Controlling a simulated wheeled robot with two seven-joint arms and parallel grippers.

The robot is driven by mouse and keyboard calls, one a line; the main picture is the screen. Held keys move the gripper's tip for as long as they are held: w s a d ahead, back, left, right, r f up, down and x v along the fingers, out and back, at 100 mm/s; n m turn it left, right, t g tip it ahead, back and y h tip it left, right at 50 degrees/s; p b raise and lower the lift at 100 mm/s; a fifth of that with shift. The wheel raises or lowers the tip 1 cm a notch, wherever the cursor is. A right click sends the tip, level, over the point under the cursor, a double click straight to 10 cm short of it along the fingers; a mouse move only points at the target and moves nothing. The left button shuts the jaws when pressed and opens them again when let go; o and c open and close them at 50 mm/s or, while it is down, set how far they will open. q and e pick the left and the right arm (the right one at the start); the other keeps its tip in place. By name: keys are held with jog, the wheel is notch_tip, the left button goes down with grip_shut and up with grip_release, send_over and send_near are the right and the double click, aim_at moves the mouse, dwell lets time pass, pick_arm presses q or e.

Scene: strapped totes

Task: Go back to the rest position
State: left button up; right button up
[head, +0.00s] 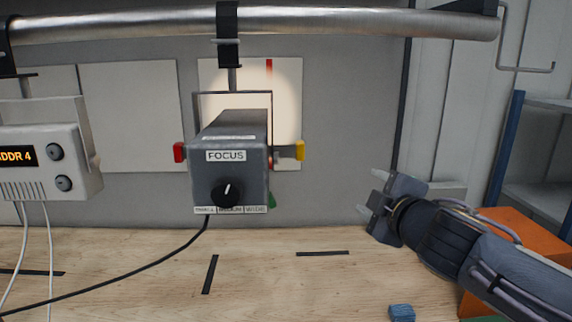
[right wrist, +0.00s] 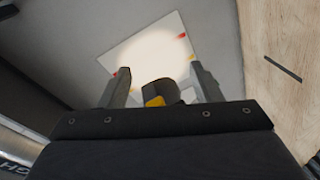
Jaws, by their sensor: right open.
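My right gripper (head: 370,192) is open and empty. In the head view it is right of the grey lamp housing (head: 228,170) marked FOCUS, apart from it, above the wooden table. In the right wrist view its two fingers (right wrist: 162,80) stand wide apart. A dark object with a yellow part (right wrist: 154,101) shows between them, partly hidden by the gripper body; I cannot tell how far off it is. My left gripper is not in view.
A metal bar (head: 330,22) crosses above, with the lamp hung from it. A white box (head: 40,165) reading ADDR 4 hangs at left. A lit pale panel (head: 287,95) is behind the lamp. A blue block (head: 402,312) and an orange box (head: 530,232) are at right. The table's middle is clear except for tape strips and a cable.

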jog(key=s+d+f+m+g+h, duration=0.3)
jog(key=s+d+f+m, duration=0.4)
jog(key=s+d+f, duration=0.15)
jog(key=s+a+f+m+g+y, duration=0.2)
jog(key=s+f+m, duration=0.3)
jog(key=s+f, duration=0.3)
jog(key=s+a+f+m+g+y, duration=0.2)
jog(key=s+a+f+m+g, duration=0.2)
jog(key=s+f, duration=0.5)
jog(key=s+g, duration=0.1)
jog(key=s, duration=0.2)
jog(key=shift+s+a+f+m+y, duration=0.2)
jog(key=shift+f+m+y, duration=0.1)
jog(key=shift+m, duration=0.1)
